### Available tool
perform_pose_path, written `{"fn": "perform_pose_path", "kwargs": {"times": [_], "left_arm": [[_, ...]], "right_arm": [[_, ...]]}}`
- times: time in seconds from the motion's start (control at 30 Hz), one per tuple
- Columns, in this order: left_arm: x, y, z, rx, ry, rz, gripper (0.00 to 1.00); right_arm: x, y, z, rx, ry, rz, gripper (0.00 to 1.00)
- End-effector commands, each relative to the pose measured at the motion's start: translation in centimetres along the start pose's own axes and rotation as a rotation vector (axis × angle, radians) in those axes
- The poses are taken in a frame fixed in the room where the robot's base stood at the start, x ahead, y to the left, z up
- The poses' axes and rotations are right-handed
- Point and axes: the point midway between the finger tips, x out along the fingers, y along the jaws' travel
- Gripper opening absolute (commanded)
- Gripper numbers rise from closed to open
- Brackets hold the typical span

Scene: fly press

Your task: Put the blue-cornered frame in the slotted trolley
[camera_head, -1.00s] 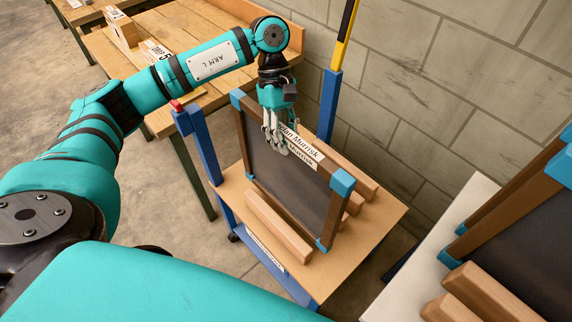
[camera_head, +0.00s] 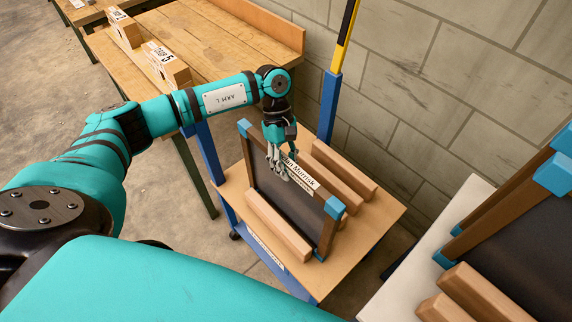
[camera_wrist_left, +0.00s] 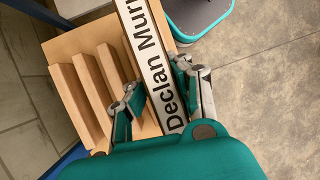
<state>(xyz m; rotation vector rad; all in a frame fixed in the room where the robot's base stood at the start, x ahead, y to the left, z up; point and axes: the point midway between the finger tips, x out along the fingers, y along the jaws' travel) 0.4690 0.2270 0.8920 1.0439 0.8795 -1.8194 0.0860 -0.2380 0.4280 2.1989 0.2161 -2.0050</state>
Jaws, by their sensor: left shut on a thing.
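The blue-cornered frame (camera_head: 290,205) has brown wooden sides, a dark panel and a name label on its top edge. It stands nearly upright over the slotted trolley (camera_head: 378,222), behind the front wooden bar (camera_head: 278,226) and in front of the other bars (camera_head: 345,172). The front bar hides most of its lower edge, so I cannot tell whether it rests on the deck. My left gripper (camera_head: 278,172) is shut on the top edge. In the left wrist view, the fingers (camera_wrist_left: 157,86) sit on either side of the labelled edge (camera_wrist_left: 150,50). My right gripper is out of view.
A blue post with a yellow-black upper part (camera_head: 330,105) rises at the trolley's back, near the block wall (camera_head: 440,100). A white-topped stand (camera_head: 462,200) at right holds other blue-cornered frames (camera_head: 520,235). A wooden bench (camera_head: 225,50) with boxes is behind my arm.

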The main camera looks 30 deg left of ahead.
Motion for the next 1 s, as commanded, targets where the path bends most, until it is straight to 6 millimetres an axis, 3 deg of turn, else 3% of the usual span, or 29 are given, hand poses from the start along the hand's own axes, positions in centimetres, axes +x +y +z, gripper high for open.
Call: {"fn": "perform_pose_path", "kwargs": {"times": [0.1, 0.13, 0.33, 0.73, 1.0], "left_arm": [[0.2, 0.1, -0.1, 0.001, -0.001, 0.002, 0.0], [0.3, 0.1, -0.1, 0.0, 0.0, 0.0, 0.17], [0.2, 0.0, -0.1, -0.001, 0.0, 0.0, 0.42], [-0.6, 0.1, -0.1, 0.0, 0.001, 0.003, 0.42], [-6.1, 0.2, -0.2, 0.0, 0.001, 0.007, 0.42]], "right_arm": [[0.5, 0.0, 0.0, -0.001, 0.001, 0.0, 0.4], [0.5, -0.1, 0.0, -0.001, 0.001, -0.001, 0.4], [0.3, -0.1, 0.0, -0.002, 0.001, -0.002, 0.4], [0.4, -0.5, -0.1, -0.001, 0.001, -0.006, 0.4], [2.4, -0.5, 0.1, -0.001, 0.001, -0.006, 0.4]]}}
